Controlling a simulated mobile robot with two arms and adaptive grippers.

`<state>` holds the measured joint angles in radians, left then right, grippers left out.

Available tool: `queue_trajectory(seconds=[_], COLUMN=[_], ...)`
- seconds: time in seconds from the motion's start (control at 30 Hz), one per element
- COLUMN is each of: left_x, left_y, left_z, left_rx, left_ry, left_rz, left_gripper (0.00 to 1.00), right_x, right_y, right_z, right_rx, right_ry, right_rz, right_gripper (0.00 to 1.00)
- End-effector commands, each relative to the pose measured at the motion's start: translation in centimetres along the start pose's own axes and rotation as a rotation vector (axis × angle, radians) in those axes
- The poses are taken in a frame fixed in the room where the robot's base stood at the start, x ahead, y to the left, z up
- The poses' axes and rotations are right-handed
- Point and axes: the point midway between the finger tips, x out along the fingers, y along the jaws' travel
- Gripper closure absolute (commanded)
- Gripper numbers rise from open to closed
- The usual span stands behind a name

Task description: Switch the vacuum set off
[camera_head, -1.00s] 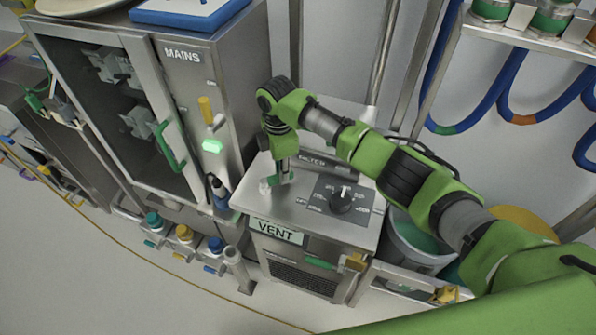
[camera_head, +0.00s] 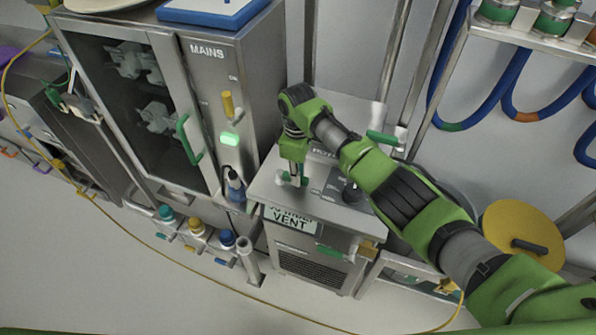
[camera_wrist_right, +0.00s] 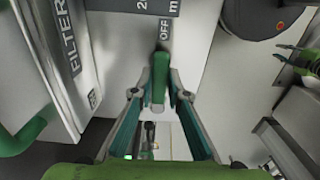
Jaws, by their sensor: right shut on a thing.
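The steel cabinet with the VENT label (camera_head: 290,224) stands at the centre of the head view, with a flat top carrying a dark dial panel. My right gripper (camera_head: 292,180) points down over the left part of that top. In the right wrist view my right gripper (camera_wrist_right: 160,90) is shut on a small green lever (camera_wrist_right: 158,80), beside an OFF mark. The lever's base is hidden. My left gripper is not in view.
The MAINS cabinet (camera_head: 207,52) with its yellow lever and green lamp (camera_head: 230,139) stands close on the left. A FILTER box (camera_wrist_right: 62,60) edges the wrist view. Blue hoses (camera_head: 470,110) hang at the right, and a yellow disc (camera_head: 523,235) stands below them. A cord crosses the floor.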

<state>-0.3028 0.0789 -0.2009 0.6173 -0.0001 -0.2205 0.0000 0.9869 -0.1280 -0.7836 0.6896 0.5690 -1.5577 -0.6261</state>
Motion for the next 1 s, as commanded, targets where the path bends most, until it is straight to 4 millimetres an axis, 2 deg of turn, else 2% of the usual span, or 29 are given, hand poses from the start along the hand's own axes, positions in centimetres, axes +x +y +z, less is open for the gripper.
queue_trajectory(seconds=[0.57,0.6,0.67,1.0], left_x=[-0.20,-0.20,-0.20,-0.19], left_y=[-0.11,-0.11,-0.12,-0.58], left_z=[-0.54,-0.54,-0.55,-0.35], left_rx=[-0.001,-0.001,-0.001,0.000], left_ry=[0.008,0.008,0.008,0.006], left_rz=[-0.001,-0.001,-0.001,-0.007], left_gripper=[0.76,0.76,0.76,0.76], right_x=[-0.04,-0.04,-0.04,-0.14], right_y=[-0.05,-0.05,-0.05,-0.01], right_z=[-0.12,-0.12,-0.11,-0.10], right_rx=[0.036,0.036,0.036,0.032], right_ry=[0.002,0.002,0.002,0.002], right_rz=[-0.001,-0.001,-0.001,0.000], right_gripper=[1.00,0.80,0.68,0.68])
